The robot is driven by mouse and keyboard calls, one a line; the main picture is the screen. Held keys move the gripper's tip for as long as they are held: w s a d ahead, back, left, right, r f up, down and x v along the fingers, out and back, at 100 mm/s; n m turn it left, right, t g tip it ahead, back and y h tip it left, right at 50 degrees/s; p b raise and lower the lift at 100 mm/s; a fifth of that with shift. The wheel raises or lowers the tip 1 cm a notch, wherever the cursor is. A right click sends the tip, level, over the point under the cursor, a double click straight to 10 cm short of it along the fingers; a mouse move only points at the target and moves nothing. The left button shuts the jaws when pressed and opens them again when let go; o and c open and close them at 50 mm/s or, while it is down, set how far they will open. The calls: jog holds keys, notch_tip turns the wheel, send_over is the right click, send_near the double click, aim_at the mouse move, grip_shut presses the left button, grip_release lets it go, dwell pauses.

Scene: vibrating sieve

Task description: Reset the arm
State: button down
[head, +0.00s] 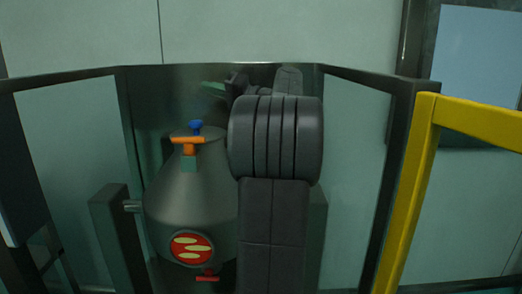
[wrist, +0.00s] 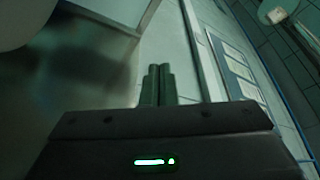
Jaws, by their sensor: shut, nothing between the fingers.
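My arm stands upright in the middle of the head view, with its dark grey links in front of the machine. My gripper shows in the wrist view (wrist: 158,72), with its two fingers side by side, shut and empty.
A dark frame (head: 70,77) with clear panels surrounds the vessel at the back and sides. A yellow rail (head: 412,190) stands at the right. A small red handle (head: 207,278) sits low on the vessel. A window (head: 478,60) is in the wall at the right.

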jog(key=w+f+m+h+p, duration=0.3)
jog(key=w+m+p, duration=0.6)
jog(key=p, duration=1.4)
jog(key=shift+w+f+m+g+h+p, duration=0.15)
jog(key=shift+w+m+g+h+p, duration=0.2)
jog(key=shift+m, duration=0.25)
jog(key=shift+s, duration=0.15)
